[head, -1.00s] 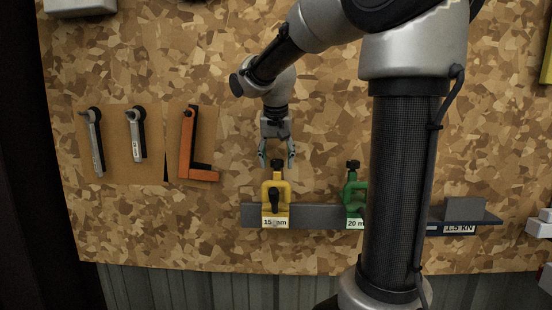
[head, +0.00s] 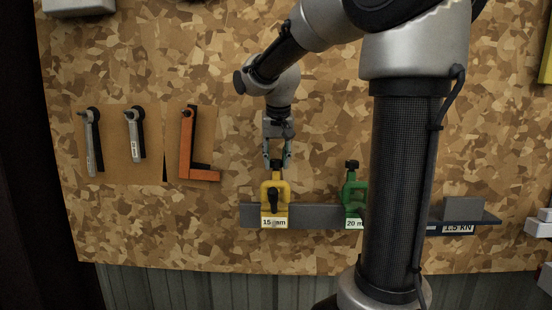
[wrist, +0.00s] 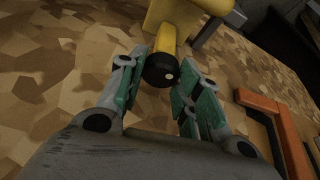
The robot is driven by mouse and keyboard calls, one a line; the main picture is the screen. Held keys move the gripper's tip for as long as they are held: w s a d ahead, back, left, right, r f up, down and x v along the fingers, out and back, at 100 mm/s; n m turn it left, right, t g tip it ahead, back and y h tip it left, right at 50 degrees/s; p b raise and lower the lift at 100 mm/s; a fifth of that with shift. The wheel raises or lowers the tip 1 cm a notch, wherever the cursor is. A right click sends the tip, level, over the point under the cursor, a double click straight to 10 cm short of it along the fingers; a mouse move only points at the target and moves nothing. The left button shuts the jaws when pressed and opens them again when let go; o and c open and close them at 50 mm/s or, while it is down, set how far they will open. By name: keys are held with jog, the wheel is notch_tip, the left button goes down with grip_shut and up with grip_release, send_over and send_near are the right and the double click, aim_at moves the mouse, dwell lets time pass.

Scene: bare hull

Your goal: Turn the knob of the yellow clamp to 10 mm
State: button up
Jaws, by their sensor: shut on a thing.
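The yellow clamp (head: 283,190) sits on a grey rail, with a label (head: 274,223) reading 15 mm below it. It also shows at the top of the wrist view (wrist: 205,8). A black part (head: 273,195) is on its front. Its black top knob (wrist: 160,70) sits on a yellow stem in the wrist view. My gripper (head: 277,163) points down over the clamp, its fingers shut on the knob from both sides. The fingers partly hide the knob in the head view.
A green clamp (head: 354,195) with a 20 mm label stands to the right on the grey rail (head: 315,216), partly behind my arm. An orange tool (head: 187,145) and two grey-and-black tools (head: 93,140) (head: 135,140) hang at left. Bare board lies between.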

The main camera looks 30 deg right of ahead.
jog(key=n, duration=0.2)
jog(key=n+y, duration=0.1)
jog(key=shift+d+n+t+y, duration=0.15)
jog(key=shift+n+t+y, duration=0.15)
jog(key=shift+n, duration=0.1)
jog(key=shift+n+y, duration=0.6)
jog(key=shift+n, duration=1.1)
jog(key=o, duration=1)
jog(key=shift+o, duration=0.2)
jog(key=v, duration=1.2)
jog(key=shift+w+d, duration=0.1)
jog(key=shift+w, duration=0.05)
